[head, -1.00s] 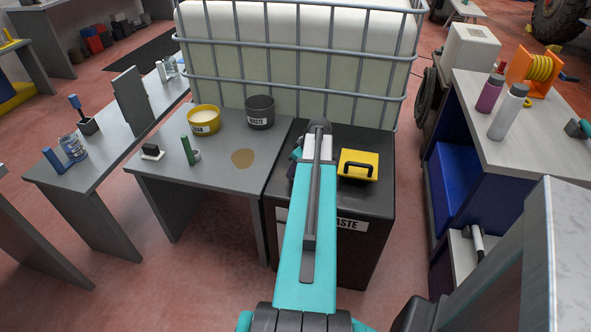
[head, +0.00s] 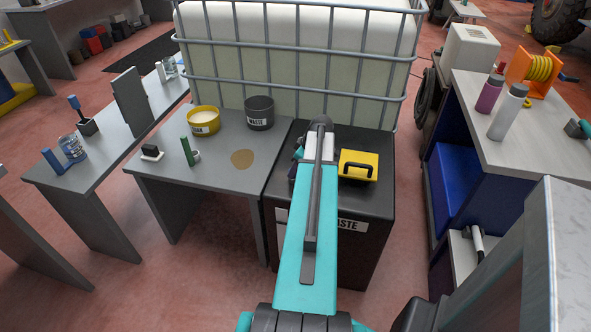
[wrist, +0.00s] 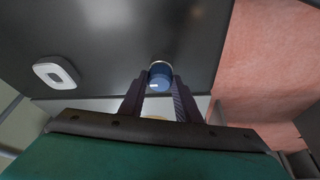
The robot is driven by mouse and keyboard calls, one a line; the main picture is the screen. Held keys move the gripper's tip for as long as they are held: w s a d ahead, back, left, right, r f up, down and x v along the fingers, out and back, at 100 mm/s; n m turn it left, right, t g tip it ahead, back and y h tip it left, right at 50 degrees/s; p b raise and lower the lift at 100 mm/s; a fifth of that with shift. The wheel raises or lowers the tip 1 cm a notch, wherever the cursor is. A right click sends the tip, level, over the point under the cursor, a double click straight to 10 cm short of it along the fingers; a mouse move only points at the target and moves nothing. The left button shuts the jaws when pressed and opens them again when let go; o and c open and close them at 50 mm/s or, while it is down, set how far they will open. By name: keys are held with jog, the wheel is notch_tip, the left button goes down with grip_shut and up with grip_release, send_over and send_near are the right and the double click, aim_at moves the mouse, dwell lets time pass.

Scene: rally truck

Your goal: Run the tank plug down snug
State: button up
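The tank plug (wrist: 160,76) looks like a blue round cap with a pale metallic rim at its far side, against a dark flat surface (wrist: 120,40) in the wrist view. My gripper (wrist: 161,84) has one dark finger on each side of it, and both fingertips appear to press against it. Whether the plug sits flush is hidden by the fingers and the angle. In the head view my teal arm reaches over a dark cabinet (head: 375,200) with a waste label, and hides the plug and most of the gripper.
A yellow box (head: 358,165) with a black handle stands on the cabinet, right of my arm. A yellow tub (head: 204,121) and a grey waste tub (head: 260,113) stand on the table to the left. The caged white tank (head: 300,60) rises behind. A white oval fitting (wrist: 55,73) lies left of the plug.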

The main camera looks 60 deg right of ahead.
jog(key=shift+a, duration=0.1)
jog(key=shift+m+h, duration=0.3)
jog(key=shift+m, duration=0.6)
jog(key=shift+a+m, duration=0.1)
jog(key=shift+m, duration=0.2)
jog(key=shift+m+h, duration=0.4)
jog(key=shift+m, duration=0.2)
jog(key=shift+a+m+h, duration=0.1)
jog(key=shift+m+h, duration=0.2)
jog(key=shift+m, duration=0.5)
